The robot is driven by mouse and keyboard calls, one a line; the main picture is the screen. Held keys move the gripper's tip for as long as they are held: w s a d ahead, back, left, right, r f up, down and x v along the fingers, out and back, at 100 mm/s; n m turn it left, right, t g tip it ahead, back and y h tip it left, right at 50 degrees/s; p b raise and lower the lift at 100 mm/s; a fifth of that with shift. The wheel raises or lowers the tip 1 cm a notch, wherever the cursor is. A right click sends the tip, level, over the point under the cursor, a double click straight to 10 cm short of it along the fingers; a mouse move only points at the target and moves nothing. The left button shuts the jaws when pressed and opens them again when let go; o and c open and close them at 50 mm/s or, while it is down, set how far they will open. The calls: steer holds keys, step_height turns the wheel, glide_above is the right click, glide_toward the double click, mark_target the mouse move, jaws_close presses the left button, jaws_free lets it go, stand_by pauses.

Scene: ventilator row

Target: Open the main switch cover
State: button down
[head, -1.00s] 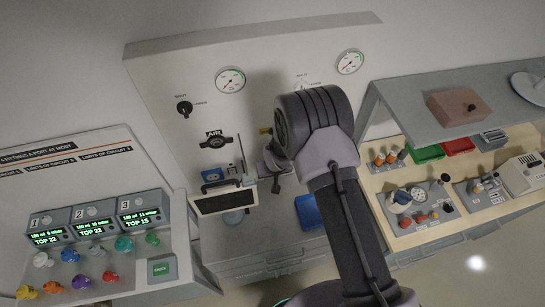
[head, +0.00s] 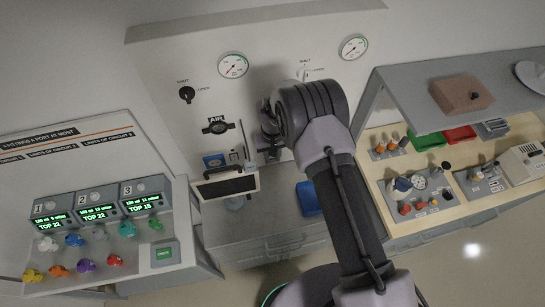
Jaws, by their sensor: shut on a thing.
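My gripper (head: 268,152) is right of this edge, close to the panel, and is shut. My own wrist hides much of it, and the contact with the cover is not clear.
A small black board in a pale frame (head: 227,187) stands below the switch. Gauges (head: 233,65) and rotary knobs (head: 187,94) are higher on the panel. A blue item (head: 308,198) lies on the grey cabinet. A bench with trays (head: 428,142) is at right.

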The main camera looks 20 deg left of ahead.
mark_target(273, 158)
steer(key=c, duration=1.2)
jaws_free()
steer(key=shift+o, duration=0.2)
steer(key=shift+r, duration=0.1)
step_height(273, 158, up, 17)
steer(key=b, duration=0.1)
steer(key=shift+r, duration=0.15)
steer(key=shift+d, duration=0.1)
